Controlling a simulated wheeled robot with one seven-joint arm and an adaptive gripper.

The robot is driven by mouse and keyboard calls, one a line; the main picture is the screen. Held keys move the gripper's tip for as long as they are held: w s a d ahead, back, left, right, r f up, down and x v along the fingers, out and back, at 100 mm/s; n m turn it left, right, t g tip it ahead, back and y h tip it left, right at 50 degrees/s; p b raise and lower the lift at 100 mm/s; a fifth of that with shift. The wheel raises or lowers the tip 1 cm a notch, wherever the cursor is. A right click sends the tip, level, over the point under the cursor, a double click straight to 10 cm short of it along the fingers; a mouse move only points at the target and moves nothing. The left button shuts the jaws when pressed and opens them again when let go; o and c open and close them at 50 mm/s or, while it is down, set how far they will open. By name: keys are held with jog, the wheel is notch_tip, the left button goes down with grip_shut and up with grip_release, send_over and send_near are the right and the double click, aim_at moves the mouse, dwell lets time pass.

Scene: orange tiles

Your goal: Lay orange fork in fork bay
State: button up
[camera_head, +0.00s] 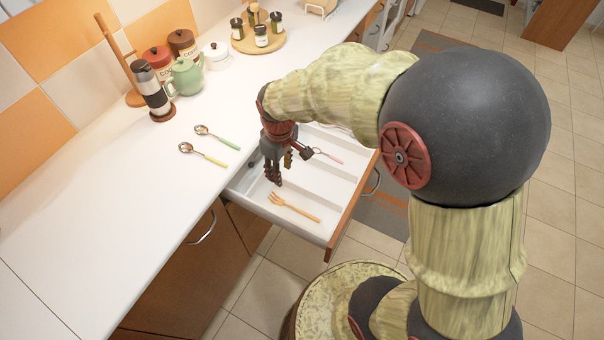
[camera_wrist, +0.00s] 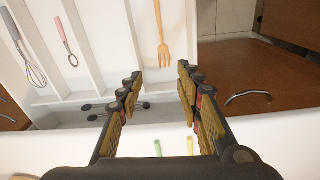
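The orange fork (camera_head: 293,206) lies flat in the open drawer (camera_head: 331,236), in the compartment at the near end in the head view. In the wrist view the fork (camera_wrist: 162,42) lies in the rightmost compartment, tines toward the counter, with a divider on its left. My gripper (camera_head: 277,177) points down over the counter side of the drawer. In the wrist view my gripper (camera_wrist: 160,76) has its fingers spread apart with nothing between them. The fork is beyond the fingertips, not touched.
A whisk (camera_wrist: 34,72) and a pink-handled utensil (camera_wrist: 66,38) lie in other drawer compartments. A green-handled spoon (camera_head: 217,136) and a yellow-handled spoon (camera_head: 203,153) lie on the white counter (camera_head: 150,225). A green teapot (camera_head: 186,76) and jars stand farther back.

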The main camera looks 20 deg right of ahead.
jog(key=s+d+r+m+t, duration=0.2)
jog(key=s+r+m+t, duration=0.2)
jog(key=s+r, duration=1.2)
notch_tip(320, 180, up, 4)
jog(key=shift+s+f+m+t, duration=0.1)
jog(key=shift+s+m+t, duration=0.3)
jog(key=shift+m, duration=0.6)
